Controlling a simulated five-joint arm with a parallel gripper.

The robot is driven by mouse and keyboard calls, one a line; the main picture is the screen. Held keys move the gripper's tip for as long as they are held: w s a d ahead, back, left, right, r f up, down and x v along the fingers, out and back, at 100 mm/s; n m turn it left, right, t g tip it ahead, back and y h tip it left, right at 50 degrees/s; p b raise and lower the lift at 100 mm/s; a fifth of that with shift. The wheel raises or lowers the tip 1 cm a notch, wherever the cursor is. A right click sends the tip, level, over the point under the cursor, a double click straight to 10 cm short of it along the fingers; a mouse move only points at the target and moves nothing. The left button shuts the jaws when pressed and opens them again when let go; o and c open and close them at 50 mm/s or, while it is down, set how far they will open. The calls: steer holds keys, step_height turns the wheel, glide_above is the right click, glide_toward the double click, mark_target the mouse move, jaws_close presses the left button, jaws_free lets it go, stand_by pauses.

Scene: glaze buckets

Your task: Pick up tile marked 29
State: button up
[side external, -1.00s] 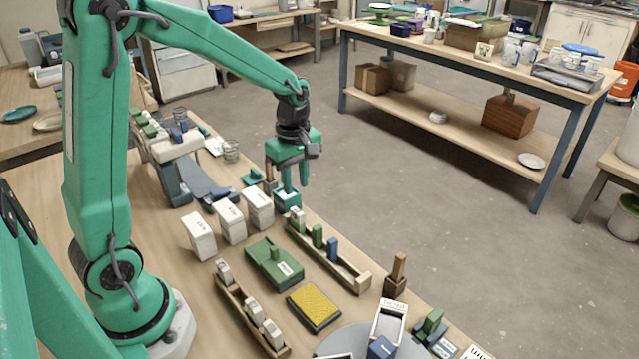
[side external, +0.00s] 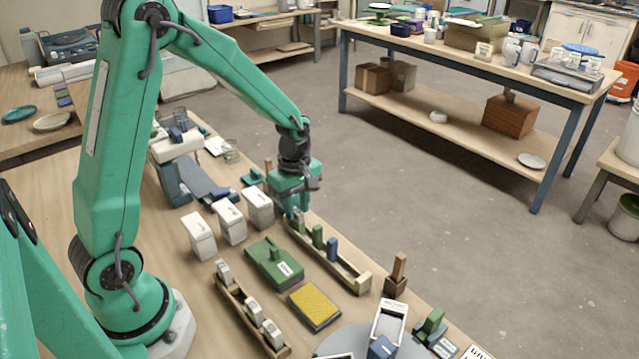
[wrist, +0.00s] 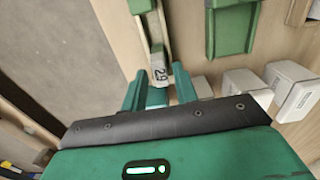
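The tile marked 29 (wrist: 160,73) shows its pale numbered end in the wrist view, at the near end of a narrow wooden rack. In the side view, this end of the rack (side external: 345,270) is at my gripper (side external: 292,208). In the wrist view, my gripper (wrist: 160,88) is open, with one green finger on each side of the tile's near end. I cannot tell whether either finger touches it. The tile's lower part is hidden.
Green and blue tiles (side external: 332,247) stand farther along the rack. White lidded boxes (side external: 230,222) stand to the left of my gripper. A green block (side external: 273,262), a yellow pad (side external: 314,305) and another rack (side external: 238,305) lie nearer the camera.

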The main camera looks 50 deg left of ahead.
mark_target(297, 211)
jaws_close()
steer(key=shift+r, duration=0.1)
steer(key=shift+r, duration=3.65)
